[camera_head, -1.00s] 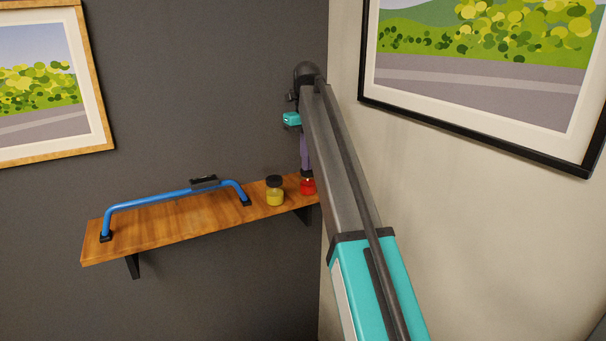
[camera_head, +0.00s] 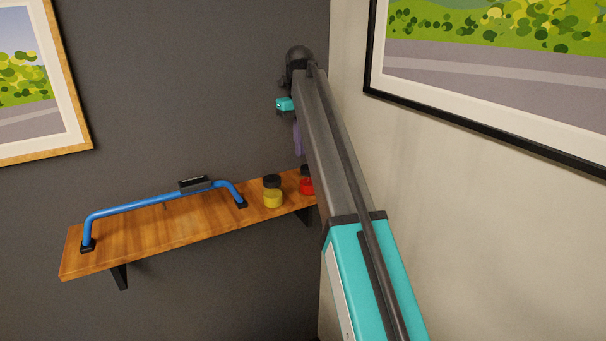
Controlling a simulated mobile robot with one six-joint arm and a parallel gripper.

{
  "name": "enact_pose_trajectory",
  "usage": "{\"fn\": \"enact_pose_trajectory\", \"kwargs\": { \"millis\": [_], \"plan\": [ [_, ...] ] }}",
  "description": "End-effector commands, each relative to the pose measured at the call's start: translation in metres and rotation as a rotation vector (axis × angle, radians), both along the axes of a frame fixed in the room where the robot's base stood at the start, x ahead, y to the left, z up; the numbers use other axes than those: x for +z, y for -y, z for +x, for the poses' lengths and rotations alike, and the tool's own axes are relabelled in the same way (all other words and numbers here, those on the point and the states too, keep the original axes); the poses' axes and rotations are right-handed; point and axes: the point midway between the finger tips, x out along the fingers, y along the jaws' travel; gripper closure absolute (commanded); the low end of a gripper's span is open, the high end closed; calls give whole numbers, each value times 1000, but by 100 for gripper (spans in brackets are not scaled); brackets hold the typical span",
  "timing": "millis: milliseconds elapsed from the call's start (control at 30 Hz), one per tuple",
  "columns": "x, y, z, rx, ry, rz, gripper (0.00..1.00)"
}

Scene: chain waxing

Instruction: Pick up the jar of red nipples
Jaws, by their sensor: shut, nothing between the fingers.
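The jar of red nipples (camera_head: 306,187) stands upright at the right end of the wooden shelf. It has a dark lid, and my arm hides its right side. My gripper (camera_head: 297,152) shows only as a narrow purple part beside my arm, above the jar. It looks clear of the lid, and nothing shows held in it. My arm hides the rest of it.
A jar with yellow contents and a black lid (camera_head: 272,192) stands just left of the red jar. A blue rail (camera_head: 150,203) with a dark block on it spans the wooden shelf (camera_head: 170,235). A pale side wall is close on the right.

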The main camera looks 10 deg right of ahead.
Motion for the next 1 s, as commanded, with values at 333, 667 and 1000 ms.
{"fn": "enact_pose_trajectory", "kwargs": {
  "millis": [333,667,1000],
  "plan": [
    [-3,5,0,-6,0,0,100],
    [-20,6,0,-7,0,0,100],
    [-43,7,0,-8,0,0,100]
  ]
}}
